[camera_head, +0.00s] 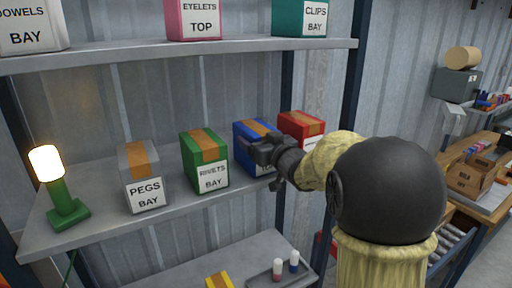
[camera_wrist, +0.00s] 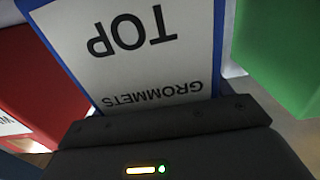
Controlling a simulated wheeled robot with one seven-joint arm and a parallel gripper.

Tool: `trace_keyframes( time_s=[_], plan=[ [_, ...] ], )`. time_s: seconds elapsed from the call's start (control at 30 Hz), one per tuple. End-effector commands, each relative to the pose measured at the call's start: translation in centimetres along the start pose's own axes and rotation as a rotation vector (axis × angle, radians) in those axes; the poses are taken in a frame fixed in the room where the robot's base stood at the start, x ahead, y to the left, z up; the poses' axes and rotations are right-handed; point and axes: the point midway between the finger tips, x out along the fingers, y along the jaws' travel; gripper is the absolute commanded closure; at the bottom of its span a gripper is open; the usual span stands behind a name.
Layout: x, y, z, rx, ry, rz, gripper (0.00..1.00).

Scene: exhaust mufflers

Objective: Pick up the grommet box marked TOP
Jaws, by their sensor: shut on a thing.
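The grommet box (camera_head: 243,135) is blue with an orange tape strip and stands on the middle shelf, between a green box and a red box. In the wrist view its white label (camera_wrist: 135,50) reads GROMMETS TOP, upside down in the picture. My gripper (camera_head: 265,150) is at the front of the blue box and shut on it. In the head view the gripper covers most of the label. The fingertips are hidden in the wrist view, where only the dark gripper body shows below the label.
The green RIVETS BAY box (camera_head: 206,158) stands left of the blue box, and the red box (camera_head: 301,124) stands close on its right. A grey PEGS BAY box (camera_head: 143,178) and a lit lamp (camera_head: 60,185) are farther left. The upper shelf (camera_head: 180,53) runs above.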

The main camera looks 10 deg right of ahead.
Motion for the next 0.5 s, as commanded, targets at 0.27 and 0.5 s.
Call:
trace_keyframes(
  time_s=[0.27,0.5],
  plan=[
    [0.0,0.0,-0.4,-0.001,0.004,0.0,0.62],
    [-0.1,0.0,-3.0,-0.004,0.009,0.001,0.62]
  ],
)
